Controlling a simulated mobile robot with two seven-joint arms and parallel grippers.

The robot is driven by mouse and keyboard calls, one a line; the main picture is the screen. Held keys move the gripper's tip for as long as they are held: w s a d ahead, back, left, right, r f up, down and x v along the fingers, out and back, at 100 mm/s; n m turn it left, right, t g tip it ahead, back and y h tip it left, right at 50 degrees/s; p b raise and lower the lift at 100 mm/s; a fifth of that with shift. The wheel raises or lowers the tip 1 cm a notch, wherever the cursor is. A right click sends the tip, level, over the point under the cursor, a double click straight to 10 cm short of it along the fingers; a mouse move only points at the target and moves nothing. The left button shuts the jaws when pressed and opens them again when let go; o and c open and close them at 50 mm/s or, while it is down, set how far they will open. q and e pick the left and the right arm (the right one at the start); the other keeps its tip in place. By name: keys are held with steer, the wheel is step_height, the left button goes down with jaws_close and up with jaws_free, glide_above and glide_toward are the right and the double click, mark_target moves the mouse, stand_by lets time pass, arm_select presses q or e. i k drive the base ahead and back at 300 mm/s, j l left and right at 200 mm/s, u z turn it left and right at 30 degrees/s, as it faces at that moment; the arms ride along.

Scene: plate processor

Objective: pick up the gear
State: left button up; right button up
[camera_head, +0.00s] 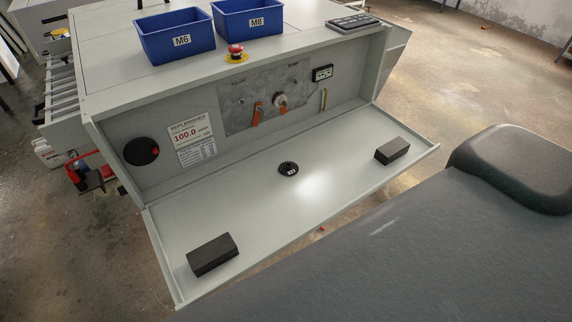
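The gear (288,168) is a small, dark, toothed disc with a light mark on it. It lies on the pale fold-down panel (240,201) of the machine, near the middle, beside a bright patch of reflected light. Nothing touches it from above. Neither of my grippers shows in the head view.
Dark blocks lie on the panel at front left (212,254) and right (392,151). Blue bins marked M6 (152,48) and M8 (226,25) and a red button (235,50) sit on the machine top. The panel around the gear is clear.

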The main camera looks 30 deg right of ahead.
mark_target(287, 168)
steer(key=j+z, duration=0.1)
steer(key=z, duration=0.35)
steer(key=k+z, duration=0.1)
steer(key=z, duration=0.8)
steer(key=k+j, duration=0.05)
steer(key=k, duration=0.05)
